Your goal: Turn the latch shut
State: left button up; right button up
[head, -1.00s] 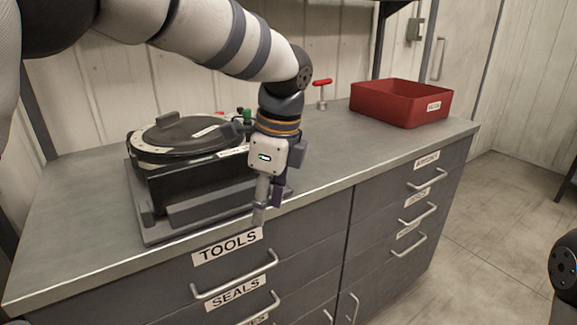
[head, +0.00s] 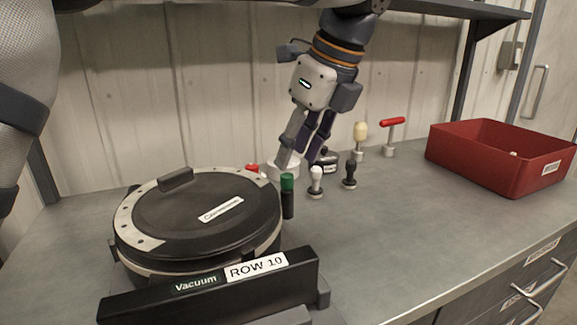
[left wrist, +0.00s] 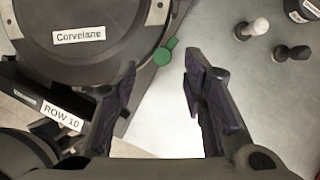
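The seed meter with its round black lid (head: 165,215) sits at the left of the bench in the head view; the lid lies flat on top. The green-tipped latch (head: 287,183) stands at the lid's right edge, and it also shows in the left wrist view (left wrist: 165,51) beside the lid rim. My left gripper (head: 300,160) is above the bench behind the latch, pointing down. In the left wrist view its fingers (left wrist: 160,68) are apart with nothing between them, and the latch shows beyond their tips. My right gripper is not in view.
A white-knobbed part (head: 316,180) and a black-knobbed part (head: 350,172) stand right of the latch. A cream-knobbed part (head: 360,138) and a red-handled part (head: 391,130) are further back. A red bin (head: 480,165) is at the right. The bench front right is clear.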

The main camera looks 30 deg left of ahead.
aim_at(288, 174)
pick_arm(q)
jog(key=x, duration=0.5)
jog(key=shift+w, duration=0.15)
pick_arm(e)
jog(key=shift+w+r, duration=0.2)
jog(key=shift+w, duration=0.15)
pick_arm(q)
grip_shut()
